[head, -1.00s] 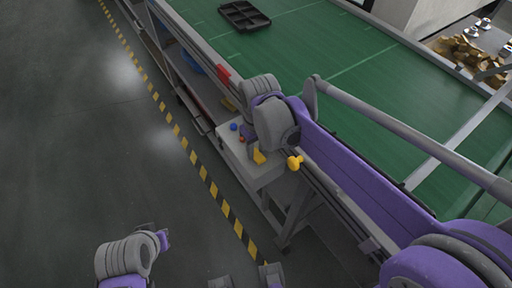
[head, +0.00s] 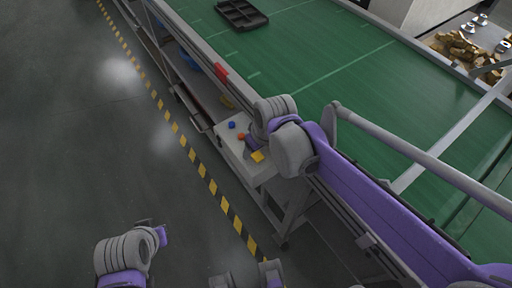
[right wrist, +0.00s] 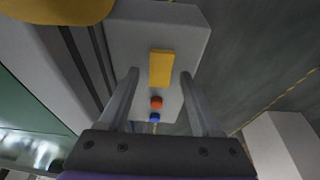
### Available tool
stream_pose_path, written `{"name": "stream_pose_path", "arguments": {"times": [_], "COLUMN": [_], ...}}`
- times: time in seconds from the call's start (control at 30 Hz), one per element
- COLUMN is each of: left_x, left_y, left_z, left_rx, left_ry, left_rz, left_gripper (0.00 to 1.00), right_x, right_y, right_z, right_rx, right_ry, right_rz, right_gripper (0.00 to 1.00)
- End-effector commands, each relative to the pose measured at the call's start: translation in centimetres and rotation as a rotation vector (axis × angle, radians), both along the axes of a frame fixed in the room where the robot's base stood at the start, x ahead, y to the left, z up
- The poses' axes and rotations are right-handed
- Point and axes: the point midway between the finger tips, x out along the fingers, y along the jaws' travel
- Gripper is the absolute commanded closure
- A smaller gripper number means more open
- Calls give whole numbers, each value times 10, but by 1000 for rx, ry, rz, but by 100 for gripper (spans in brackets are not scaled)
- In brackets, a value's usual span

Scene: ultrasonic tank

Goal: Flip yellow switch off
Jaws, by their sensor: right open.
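The yellow switch (head: 258,156) is a flat yellow block on a pale grey control box (head: 228,145) at the side of the green-topped conveyor. In the right wrist view the switch (right wrist: 162,68) lies between the two fingers of my right gripper (right wrist: 160,75), which is open and empty. Whether a finger touches the switch I cannot tell. In the head view my right wrist is over the box and mostly hides the gripper. My left arm shows only in part at the lower left; its gripper cannot be made out.
A red button (right wrist: 156,102) and a blue button (right wrist: 154,117) sit in line with the switch on the box. A large yellow rounded thing (right wrist: 55,8) is at the wrist view's upper left. A black divided tray (head: 242,14) lies on the conveyor (head: 330,75). The floor at left is clear.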

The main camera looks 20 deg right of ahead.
Motion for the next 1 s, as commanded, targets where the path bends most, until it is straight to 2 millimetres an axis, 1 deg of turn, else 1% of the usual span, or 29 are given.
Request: {"name": "stream_pose_path", "arguments": {"times": [0.17,0.27,0.37,0.5,0.6,0.7,0.83,1.0], "left_x": [0,0,1,2,2,3,3,3], "left_y": [0,0,0,0,0,0,0,0], "left_z": [1,3,6,10,12,14,15,15], "left_rx": [0,0,0,0,0,0,0,0], "left_ry": [0,-1,-2,-4,-5,-5,-6,-6], "left_rz": [0,0,0,0,0,0,0,0], "left_gripper": [100,100,100,100,100,100,100,100], "right_x": [-1,-4,-9,-17,-22,-26,-29,-30], "right_y": [0,-1,-3,-6,-8,-9,-10,-11], "right_z": [3,14,31,60,78,91,101,104], "right_rx": [0,0,0,0,0,0,0,0], "right_ry": [0,0,0,0,0,0,0,0], "right_rz": [0,0,0,0,0,0,0,0], "right_gripper": [35,35,35,35,35,35,35,35]}}
